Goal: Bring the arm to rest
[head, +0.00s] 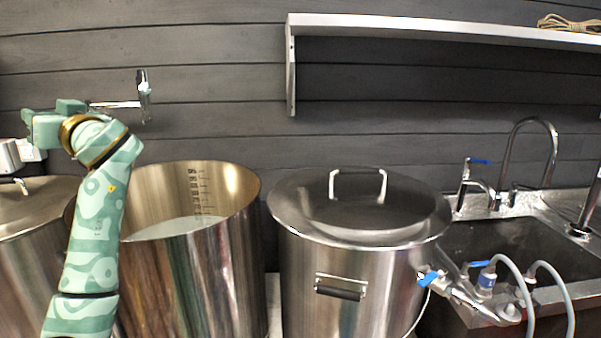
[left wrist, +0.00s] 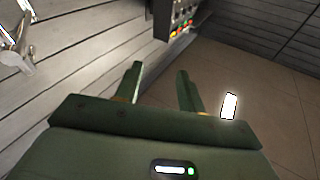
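My left arm (head: 95,235) comes up from the lower left of the head view, in front of an open steel kettle. It bends at the wrist, and my left gripper (head: 45,122) is raised before the grey plank wall, above and left of the kettle's rim. In the left wrist view, the two green fingers of my left gripper (left wrist: 160,68) stand apart with nothing between them. My right gripper is not in view.
The open kettle (head: 190,285) holds pale liquid below a wall tap (head: 143,95). A lidded kettle (head: 350,280) stands right of it, then a sink (head: 490,240) with hoses. A shelf (head: 430,28) runs above. A control panel (left wrist: 180,18) shows in the wrist view.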

